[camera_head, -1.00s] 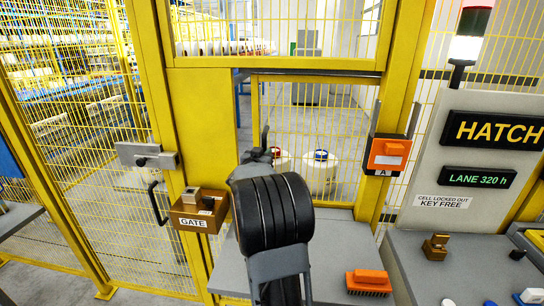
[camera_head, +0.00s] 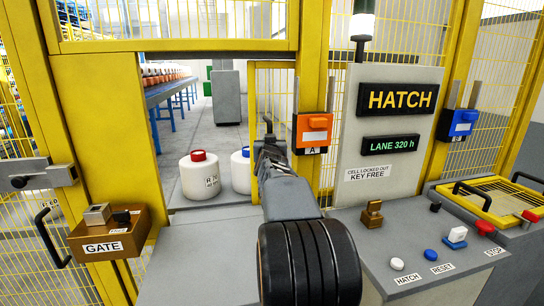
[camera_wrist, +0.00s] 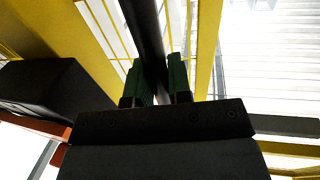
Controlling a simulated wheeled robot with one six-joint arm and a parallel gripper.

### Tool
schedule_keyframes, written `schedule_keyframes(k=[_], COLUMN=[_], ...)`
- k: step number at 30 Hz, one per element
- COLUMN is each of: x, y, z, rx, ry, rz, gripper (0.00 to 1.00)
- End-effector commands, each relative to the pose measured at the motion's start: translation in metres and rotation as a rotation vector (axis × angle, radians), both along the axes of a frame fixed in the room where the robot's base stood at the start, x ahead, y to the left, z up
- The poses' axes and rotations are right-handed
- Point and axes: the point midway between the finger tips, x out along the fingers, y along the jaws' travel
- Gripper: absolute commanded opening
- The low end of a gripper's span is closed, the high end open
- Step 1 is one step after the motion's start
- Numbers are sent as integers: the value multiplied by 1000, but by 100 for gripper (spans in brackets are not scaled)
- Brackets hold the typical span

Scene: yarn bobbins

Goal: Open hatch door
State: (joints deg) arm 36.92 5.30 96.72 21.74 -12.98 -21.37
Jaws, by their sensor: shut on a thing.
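The hatch door (camera_head: 284,88) is a yellow-framed mesh panel. In the head view it covers the right part of the hatch opening, and the left part is uncovered. In the wrist view, the black handle bar (camera_wrist: 146,30) runs between the two green finger pads of my gripper (camera_wrist: 160,88). My arm hides the lower part of the door.
Two white bobbins, one red-topped (camera_head: 199,175) and one blue-topped (camera_head: 241,170), stand in the opening. An orange unit (camera_head: 312,131) is on the right post. A control console (camera_head: 400,240) stands at right, and a GATE box (camera_head: 107,240) at left.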

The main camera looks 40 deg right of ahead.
Motion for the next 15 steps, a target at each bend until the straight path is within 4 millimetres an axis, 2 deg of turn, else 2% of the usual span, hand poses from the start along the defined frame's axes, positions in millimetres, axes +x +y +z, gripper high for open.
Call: schedule_keyframes(k=[1, 15], x=[0, 1], y=[0, 0], z=[-5, -1], rx=[1, 3], ry=[3, 3], rz=[5, 16], gripper=[0, 0])
